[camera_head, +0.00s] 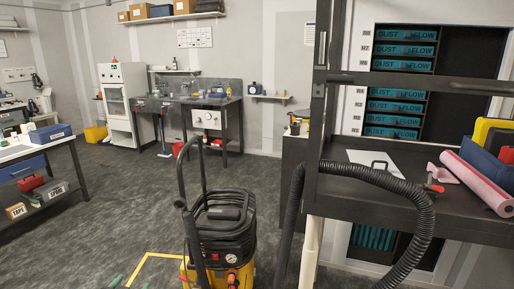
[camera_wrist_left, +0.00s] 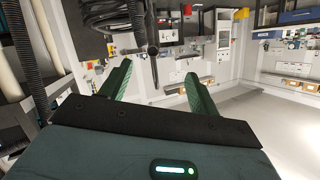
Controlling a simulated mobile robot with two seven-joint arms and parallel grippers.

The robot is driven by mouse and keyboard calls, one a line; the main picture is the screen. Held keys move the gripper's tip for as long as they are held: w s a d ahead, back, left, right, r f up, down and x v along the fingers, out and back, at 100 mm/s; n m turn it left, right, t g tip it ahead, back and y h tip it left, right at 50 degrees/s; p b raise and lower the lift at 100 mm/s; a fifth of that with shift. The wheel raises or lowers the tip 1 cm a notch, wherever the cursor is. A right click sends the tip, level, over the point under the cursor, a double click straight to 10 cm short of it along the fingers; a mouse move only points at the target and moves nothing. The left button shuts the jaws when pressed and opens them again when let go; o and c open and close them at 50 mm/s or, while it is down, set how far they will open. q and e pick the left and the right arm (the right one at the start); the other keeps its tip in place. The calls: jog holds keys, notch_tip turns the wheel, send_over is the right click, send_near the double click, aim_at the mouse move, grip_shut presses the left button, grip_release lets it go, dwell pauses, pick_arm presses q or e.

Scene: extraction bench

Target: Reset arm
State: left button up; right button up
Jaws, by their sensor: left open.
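My left gripper (camera_head: 127,276) shows only as small green fingertips at the bottom edge of the head view, over the grey floor left of the black and yellow vacuum machine (camera_head: 222,225). In the left wrist view its two green fingers (camera_wrist_left: 158,86) stand wide apart with nothing between them. The wrist view looks out over the room, tilted, with the black ribbed hose (camera_wrist_left: 28,55) at its left. My right gripper is in neither view.
A dark bench (camera_head: 450,205) with a black hose (camera_head: 425,225), pink roll (camera_head: 478,182) and blue-fronted rack (camera_head: 400,92) stands at right. A white-topped table (camera_head: 20,152) is at left. Yellow tape (camera_head: 150,256) marks the floor. Open floor lies between.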

pick_arm(q)
jog(key=s+d+f+g+h, duration=0.1)
jog(key=s+d+f, duration=0.4)
jog(key=s+f, duration=0.35)
jog(key=s+d+f+g, duration=0.1)
jog(key=s+d+f, duration=0.1)
jog(key=s, duration=0.9)
jog(key=s+d+f+g+h, duration=0.1)
jog(key=s+d, duration=0.4)
jog(key=s, duration=0.6)
jog(key=s+d+f+n+g+h, duration=0.1)
jog(key=s+d+f, duration=0.3)
jog(key=s, duration=0.7)
jog(key=shift+g, duration=0.8)
